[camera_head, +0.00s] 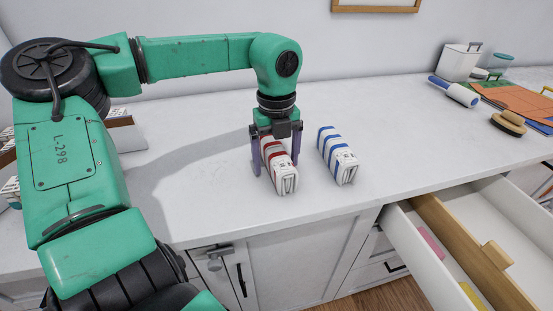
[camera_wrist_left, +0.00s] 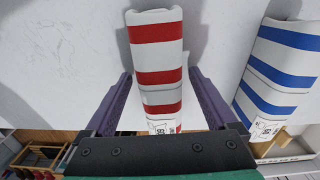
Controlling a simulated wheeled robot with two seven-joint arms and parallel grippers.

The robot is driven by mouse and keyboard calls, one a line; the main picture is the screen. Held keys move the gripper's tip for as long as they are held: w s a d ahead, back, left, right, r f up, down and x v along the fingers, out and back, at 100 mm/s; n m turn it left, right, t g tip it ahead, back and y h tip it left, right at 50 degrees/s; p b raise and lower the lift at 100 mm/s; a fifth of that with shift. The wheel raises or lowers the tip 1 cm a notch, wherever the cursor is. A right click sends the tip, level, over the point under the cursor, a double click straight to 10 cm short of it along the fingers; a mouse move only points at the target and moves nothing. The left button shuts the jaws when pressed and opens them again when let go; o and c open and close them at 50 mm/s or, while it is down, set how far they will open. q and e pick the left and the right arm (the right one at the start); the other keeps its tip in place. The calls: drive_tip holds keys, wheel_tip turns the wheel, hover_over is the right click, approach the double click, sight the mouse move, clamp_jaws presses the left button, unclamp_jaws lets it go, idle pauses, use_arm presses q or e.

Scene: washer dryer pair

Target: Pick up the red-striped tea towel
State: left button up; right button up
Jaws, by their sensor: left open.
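The red-striped tea towel (camera_head: 281,172) is a folded white bundle with red stripes, lying on the white counter. In the left wrist view the towel (camera_wrist_left: 157,50) runs up the middle of the picture, between the two purple fingers. My left gripper (camera_head: 277,168) points down over the towel, open, with one finger on each side of it. In the left wrist view a gap shows between each finger and the towel, so the gripper (camera_wrist_left: 160,95) does not look closed on it. The gripper hides part of the towel's far end. My right gripper is not in view.
A blue-striped towel (camera_head: 338,158) lies close to the right of the red-striped one. An open drawer (camera_head: 408,232) juts out at the lower right. A lint roller (camera_head: 455,91), a brush (camera_head: 508,124) and a white canister (camera_head: 458,63) are at the far right.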

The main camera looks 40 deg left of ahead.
use_arm(q)
clamp_jaws()
